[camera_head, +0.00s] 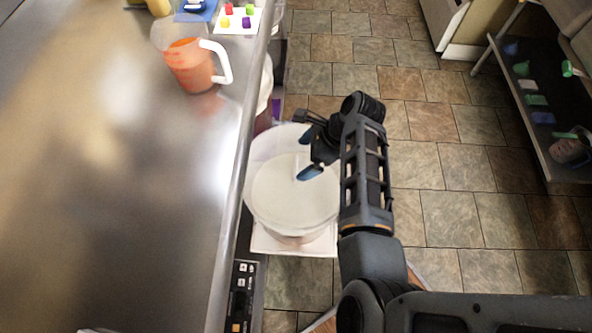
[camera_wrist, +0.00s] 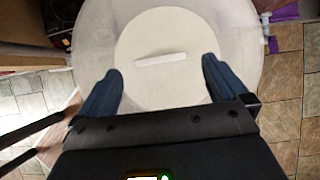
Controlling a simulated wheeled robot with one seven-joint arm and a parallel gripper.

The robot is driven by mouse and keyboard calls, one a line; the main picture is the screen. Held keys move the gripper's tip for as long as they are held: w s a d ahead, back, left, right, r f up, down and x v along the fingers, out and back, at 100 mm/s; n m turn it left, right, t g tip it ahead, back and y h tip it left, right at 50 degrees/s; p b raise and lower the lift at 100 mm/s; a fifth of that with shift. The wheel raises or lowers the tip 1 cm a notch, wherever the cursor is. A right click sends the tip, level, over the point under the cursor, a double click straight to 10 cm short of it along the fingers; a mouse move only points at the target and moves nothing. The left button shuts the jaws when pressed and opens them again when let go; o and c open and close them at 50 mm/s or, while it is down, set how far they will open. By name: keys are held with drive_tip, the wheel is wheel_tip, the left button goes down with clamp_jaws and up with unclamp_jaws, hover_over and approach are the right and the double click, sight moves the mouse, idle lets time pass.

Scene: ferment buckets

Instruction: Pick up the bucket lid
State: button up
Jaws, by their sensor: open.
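The bucket lid (camera_head: 292,205) is a pale round disc on a whitish, translucent bucket (camera_head: 262,165) beside the counter. In the wrist view, the lid (camera_wrist: 160,85) has a straight white bar handle (camera_wrist: 160,58) across its middle. A wider pale ring of the bucket (camera_wrist: 245,50) shows around it. My gripper (camera_head: 308,155) is over the far part of the lid in the head view. In the wrist view, my open gripper (camera_wrist: 160,68) has one blue finger on each side of the handle, with nothing between them held. The height gap to the handle is unclear.
The steel counter (camera_head: 110,190) fills the left, with a jug of orange liquid (camera_head: 190,65) and a white board of colored blocks (camera_head: 238,20). The bucket stands on a white platform (camera_head: 320,246). A dark shelf (camera_head: 540,105) stands right; tiled floor (camera_head: 440,120) lies between.

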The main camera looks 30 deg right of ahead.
sight(296, 167)
drive_tip(key=x, duration=0.4)
drive_tip(key=shift+s+d+f, duration=0.2)
drive_tip(key=shift+s+f, duration=0.05)
drive_tip(key=shift+f, duration=0.1)
drive_tip(key=shift+w+a+f, duration=0.15)
drive_tip(key=shift+a+f, duration=0.05)
drive_tip(key=shift+f, duration=0.15)
drive_tip(key=c, duration=1.2)
